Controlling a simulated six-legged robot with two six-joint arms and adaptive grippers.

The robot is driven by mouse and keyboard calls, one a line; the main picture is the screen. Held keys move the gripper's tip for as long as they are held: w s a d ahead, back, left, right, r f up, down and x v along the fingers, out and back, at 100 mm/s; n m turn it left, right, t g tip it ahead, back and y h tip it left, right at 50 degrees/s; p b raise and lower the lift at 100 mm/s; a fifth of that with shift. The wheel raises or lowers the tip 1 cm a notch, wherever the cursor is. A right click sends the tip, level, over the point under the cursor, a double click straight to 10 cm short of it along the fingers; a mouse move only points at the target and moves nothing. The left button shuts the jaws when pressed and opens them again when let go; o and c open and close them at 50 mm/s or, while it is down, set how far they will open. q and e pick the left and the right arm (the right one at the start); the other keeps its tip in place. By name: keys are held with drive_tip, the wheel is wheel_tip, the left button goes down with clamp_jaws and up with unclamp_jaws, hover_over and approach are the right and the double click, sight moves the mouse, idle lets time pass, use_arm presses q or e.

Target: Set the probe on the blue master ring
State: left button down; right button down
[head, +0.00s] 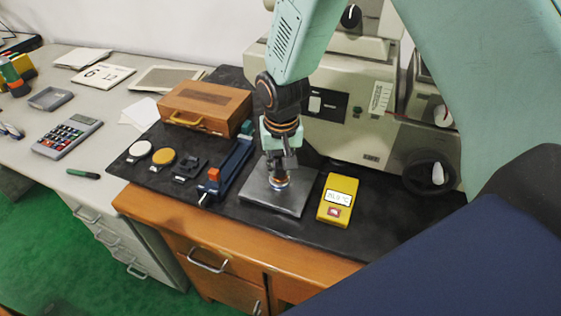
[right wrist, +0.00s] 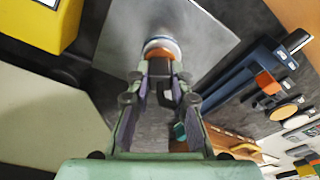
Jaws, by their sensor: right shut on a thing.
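My right gripper (head: 279,170) points down over the grey steel plate (head: 258,197). In the right wrist view its fingers (right wrist: 160,75) are shut on a small dark and orange-brown piece, seemingly the probe (right wrist: 160,53). A pale blue-white ring (right wrist: 162,43), seemingly the blue master ring, is at the probe's far end, over the plate; it also shows just below the fingertips in the head view (head: 279,184). I cannot tell whether the probe touches the ring or is just above it. The fingers hide most of the probe. My left gripper is not in view.
A yellow box with a display (head: 338,198) lies right of the plate. A blue bench tool with an orange block (head: 228,168) lies left, near white (head: 139,149) and yellow (head: 163,157) discs. A wooden case (head: 205,107) and a large beige machine (head: 345,130) stand behind.

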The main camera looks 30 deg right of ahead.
drive_tip(key=shift+w+a, duration=0.1)
drive_tip(key=shift+w, duration=0.05)
drive_tip(key=shift+w+f, duration=0.1)
drive_tip(key=shift+w, duration=0.05)
drive_tip(key=shift+s, duration=0.3)
drive_tip(key=shift+p, duration=0.3)
drive_tip(key=shift+w, duration=0.1)
drive_tip(key=shift+w+f, duration=0.1)
drive_tip(key=shift+w, duration=0.05)
idle(0.4)
idle(0.4)
drive_tip(key=shift+f, duration=0.25)
idle(0.5)
